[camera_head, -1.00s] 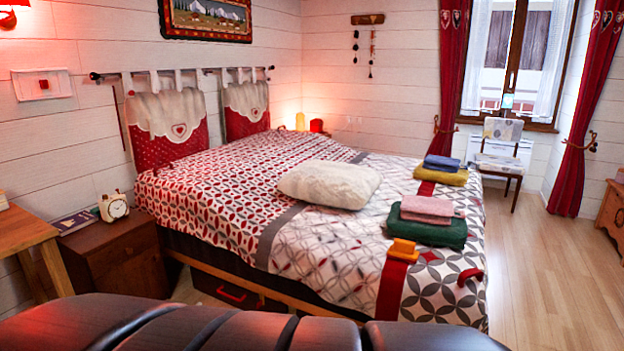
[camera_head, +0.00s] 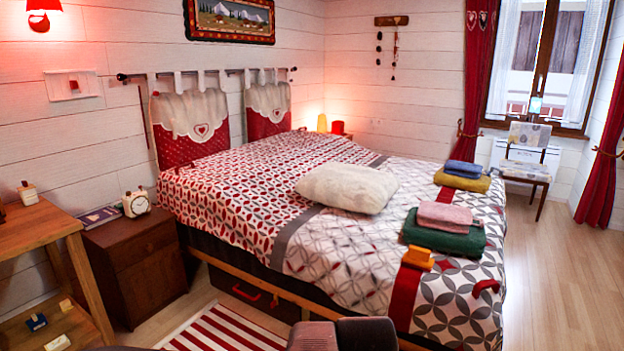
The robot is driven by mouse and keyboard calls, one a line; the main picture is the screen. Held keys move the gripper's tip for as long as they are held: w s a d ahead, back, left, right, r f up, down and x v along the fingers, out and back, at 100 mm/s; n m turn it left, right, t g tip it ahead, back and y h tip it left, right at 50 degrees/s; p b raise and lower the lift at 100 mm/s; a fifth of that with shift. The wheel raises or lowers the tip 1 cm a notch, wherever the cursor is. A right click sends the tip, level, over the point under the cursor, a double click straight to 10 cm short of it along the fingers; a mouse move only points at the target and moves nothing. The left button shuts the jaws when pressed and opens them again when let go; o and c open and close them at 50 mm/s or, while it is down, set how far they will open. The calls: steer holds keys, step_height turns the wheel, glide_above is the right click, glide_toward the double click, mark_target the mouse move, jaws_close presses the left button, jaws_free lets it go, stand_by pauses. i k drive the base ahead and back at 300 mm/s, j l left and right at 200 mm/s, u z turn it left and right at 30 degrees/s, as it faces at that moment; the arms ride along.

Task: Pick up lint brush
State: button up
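No object shows clearly as a lint brush at this size. A small curved red object (camera_head: 486,287) lies on the bed's patterned cover near the right edge; I cannot tell whether it is the lint brush. A small orange-yellow object (camera_head: 418,257) sits on the red stripe of the bed (camera_head: 330,248), beside the folded towels. My gripper is not in view; only dark parts of my arm show at the bottom edge.
A pink towel (camera_head: 445,216) lies on a green one (camera_head: 443,238); blue and yellow towels lie behind. A nightstand (camera_head: 135,262) with a clock (camera_head: 136,203) and a wooden table (camera_head: 35,228) stand left. A striped rug (camera_head: 225,331) lies below. Floor (camera_head: 555,270) at right is clear.

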mark_target(419, 257)
steer(key=i+l+z, duration=0.25)
steer(key=i, duration=0.7)
steer(key=i+l+z, duration=0.25)
steer(key=i, duration=0.7)
steer(key=k+j, duration=0.05)
